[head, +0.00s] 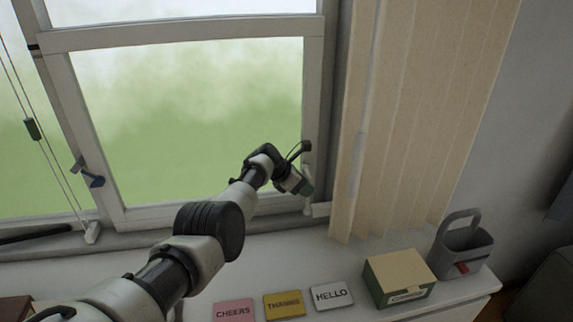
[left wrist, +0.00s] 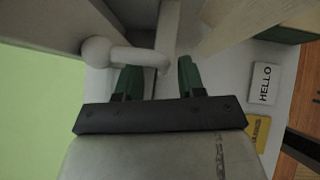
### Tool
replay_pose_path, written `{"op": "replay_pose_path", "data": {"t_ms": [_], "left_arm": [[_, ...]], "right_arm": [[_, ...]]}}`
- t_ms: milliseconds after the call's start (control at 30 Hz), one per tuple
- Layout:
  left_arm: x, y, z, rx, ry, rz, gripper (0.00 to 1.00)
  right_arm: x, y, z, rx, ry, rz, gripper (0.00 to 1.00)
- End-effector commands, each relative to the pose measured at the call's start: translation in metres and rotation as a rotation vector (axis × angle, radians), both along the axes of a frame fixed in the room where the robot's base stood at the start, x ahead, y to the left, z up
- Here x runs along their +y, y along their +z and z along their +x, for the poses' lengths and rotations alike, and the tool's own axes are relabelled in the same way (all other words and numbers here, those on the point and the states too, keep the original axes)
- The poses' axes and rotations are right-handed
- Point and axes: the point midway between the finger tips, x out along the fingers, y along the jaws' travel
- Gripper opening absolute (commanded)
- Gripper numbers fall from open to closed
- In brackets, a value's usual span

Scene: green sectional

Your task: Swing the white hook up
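The white hook (left wrist: 125,55) shows in the left wrist view as a round knob with a short bar pointing right, beside the window frame. In the head view a small white part of it (head: 308,207) shows at the right edge of the window frame, just below my gripper. My left gripper (head: 303,188) is at the lower right of the window. In the left wrist view its two green fingers (left wrist: 157,78) are apart, and the bar's end lies at the gap between them. I cannot tell whether they touch it. My right gripper is not in view.
Beige vertical blinds (head: 410,110) hang right of the gripper. Below, a white sill (head: 290,255) holds CHEERS (head: 234,310), THANKS (head: 284,304) and HELLO (head: 331,296) cards, a green-and-cream box (head: 398,275) and a grey caddy (head: 465,248).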

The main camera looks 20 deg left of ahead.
Motion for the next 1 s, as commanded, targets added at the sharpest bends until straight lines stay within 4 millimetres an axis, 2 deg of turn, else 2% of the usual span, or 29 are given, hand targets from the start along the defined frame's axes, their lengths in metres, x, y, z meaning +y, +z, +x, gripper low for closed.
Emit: {"op": "replay_pose_path", "data": {"t_ms": [33, 200, 633, 1000], "left_arm": [[0.003, 0.012, -0.003, 0.001, 0.001, 0.001, 0.39], [0.016, 0.028, -0.015, -0.001, 0.001, 0.002, 0.39], [0.041, 0.055, -0.038, 0.000, 0.000, 0.000, 0.39], [0.043, 0.058, -0.041, 0.002, 0.001, -0.001, 0.39]], "right_arm": [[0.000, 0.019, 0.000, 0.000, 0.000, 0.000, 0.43], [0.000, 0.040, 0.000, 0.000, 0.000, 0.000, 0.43], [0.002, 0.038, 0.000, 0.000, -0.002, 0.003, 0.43], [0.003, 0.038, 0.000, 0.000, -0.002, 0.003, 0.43]]}}
